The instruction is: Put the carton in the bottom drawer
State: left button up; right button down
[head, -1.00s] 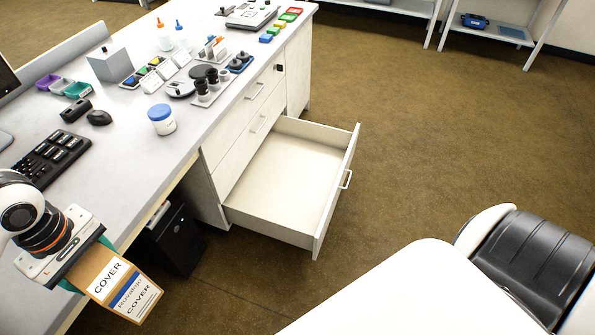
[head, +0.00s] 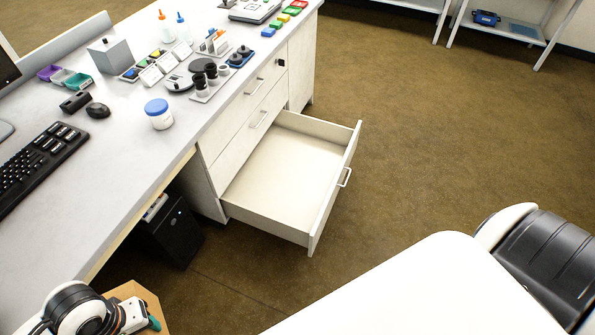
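The carton (head: 128,291) is a tan box at the bottom left of the head view. Only its upper part shows; the rest is cut off by the frame edge or hidden by my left wrist. My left gripper (head: 152,322) is at the carton, with one teal finger showing against it, and appears shut on it. The bottom drawer (head: 290,165) of the desk's white cabinet is pulled out and its visible floor is empty. The carton is to the left of the drawer and nearer to me. My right gripper is out of view.
The desk (head: 120,150) holds a keyboard (head: 38,163), a mouse (head: 97,110), a blue-lidded jar (head: 159,114) and small lab items. A black computer tower (head: 172,232) stands under it, left of the drawer. Open floor (head: 430,150) lies right of the drawer.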

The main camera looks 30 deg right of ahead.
aim_at(296, 183)
jog(key=i+l+z, duration=0.25)
jog(key=i+l, duration=0.15)
jog(key=l, duration=0.4)
jog(key=i+l+z, duration=0.25)
jog(key=i+l, duration=0.2)
jog(key=l, duration=0.3)
jog(key=i+l+z, duration=0.3)
jog(key=i+l, duration=0.2)
jog(key=l, duration=0.15)
